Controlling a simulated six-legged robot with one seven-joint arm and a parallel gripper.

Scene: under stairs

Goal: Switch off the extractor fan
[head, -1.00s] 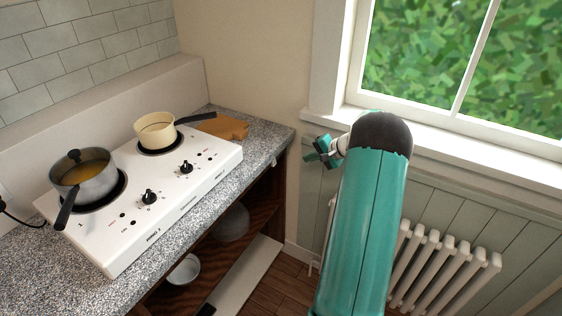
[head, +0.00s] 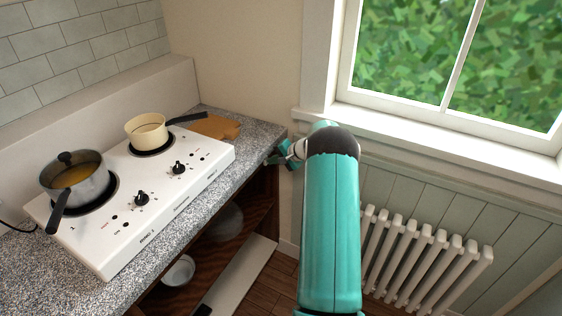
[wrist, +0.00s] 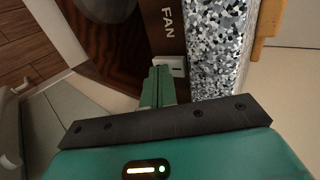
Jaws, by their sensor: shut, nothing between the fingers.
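The fan switch (wrist: 178,66) is a small white plate with a dark mark, on the brown wood just under the speckled worktop edge in the wrist view. The word FAN (wrist: 168,20) is lettered on the wood beside it. My gripper (wrist: 158,72) is shut and empty, its fingertips right at the plate's lower left and covering part of it. I cannot tell whether they touch. In the head view my gripper (head: 274,159) is at the worktop's front right edge and hides the switch. The extractor fan itself is not clearly in view.
A white hob (head: 150,205) with a grey pan (head: 86,184) and a cream pan (head: 140,133) stands on the worktop (head: 255,142). A wooden board (head: 222,127) lies behind. Below are open shelves with a bowl (head: 180,272). A radiator (head: 425,255) is at right.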

